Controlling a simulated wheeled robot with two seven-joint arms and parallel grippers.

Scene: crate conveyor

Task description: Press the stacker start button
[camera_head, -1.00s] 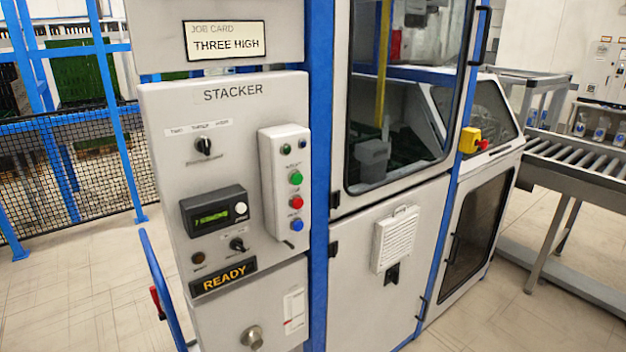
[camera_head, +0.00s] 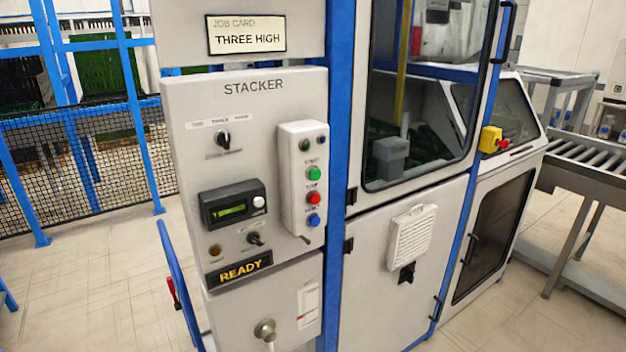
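The stacker control panel (camera_head: 185,165) stands left of centre, headed STACKER. A pale button box (camera_head: 291,140) on its right side carries a green button (camera_head: 313,173), labelled START as far as I can read, above a red button (camera_head: 313,198) and a blue button (camera_head: 314,220). A rotary selector (camera_head: 222,138) sits at the upper left. Below it are a display unit (camera_head: 232,205) with a lit green screen, a small switch (camera_head: 255,238), a dark amber lamp (camera_head: 214,251) and a READY sign (camera_head: 239,270) in yellow letters. The job card (camera_head: 246,36) above reads THREE HIGH. Neither gripper shows.
Right of the panel is a blue-framed machine cabinet with a closed window door (camera_head: 420,110). A yellow box with a red button (camera_head: 492,140) sits on its frame. A roller conveyor (camera_head: 590,160) is at right. A mesh fence (camera_head: 70,160) stands at left. Floor is clear at left.

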